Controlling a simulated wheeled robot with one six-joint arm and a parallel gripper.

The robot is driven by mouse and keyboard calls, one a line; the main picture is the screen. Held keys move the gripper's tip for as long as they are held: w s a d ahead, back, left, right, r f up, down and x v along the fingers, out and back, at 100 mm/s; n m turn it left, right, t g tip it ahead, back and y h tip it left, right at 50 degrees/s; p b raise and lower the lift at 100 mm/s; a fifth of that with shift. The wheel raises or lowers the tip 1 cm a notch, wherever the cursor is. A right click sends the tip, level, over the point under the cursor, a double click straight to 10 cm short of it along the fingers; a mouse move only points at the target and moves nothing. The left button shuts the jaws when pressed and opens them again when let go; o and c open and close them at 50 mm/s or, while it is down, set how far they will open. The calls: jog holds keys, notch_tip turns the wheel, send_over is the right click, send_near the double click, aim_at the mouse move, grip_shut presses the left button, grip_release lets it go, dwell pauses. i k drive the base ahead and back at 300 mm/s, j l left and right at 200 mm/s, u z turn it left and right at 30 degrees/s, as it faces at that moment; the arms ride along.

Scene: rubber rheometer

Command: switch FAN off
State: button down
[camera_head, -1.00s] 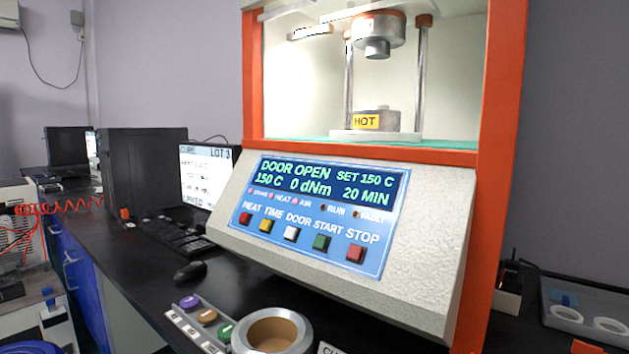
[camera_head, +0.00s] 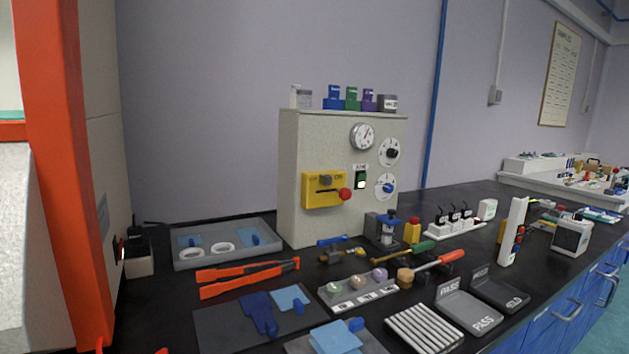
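No label reading FAN is legible in this view. A beige control cabinet (camera_head: 292,190) stands on the bench near the middle. Its front carries a small rocker switch (camera_head: 361,178) with a dark top and a lit pale lower part; its label is too small to read. To its left is a yellow panel (camera_head: 312,196) with a red knob. A white power strip (camera_head: 447,228) with several black plugs lies to the right. Farther right stands an upright white strip (camera_head: 512,225) with coloured buttons, and a small white box with a dark front (camera_head: 572,237). My gripper is not in view.
The orange-framed rheometer (camera_head: 60,150) closes off the left edge. The space above the bench is clear.

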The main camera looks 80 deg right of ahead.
aim_at(360, 180)
jog(key=z, duration=2.45)
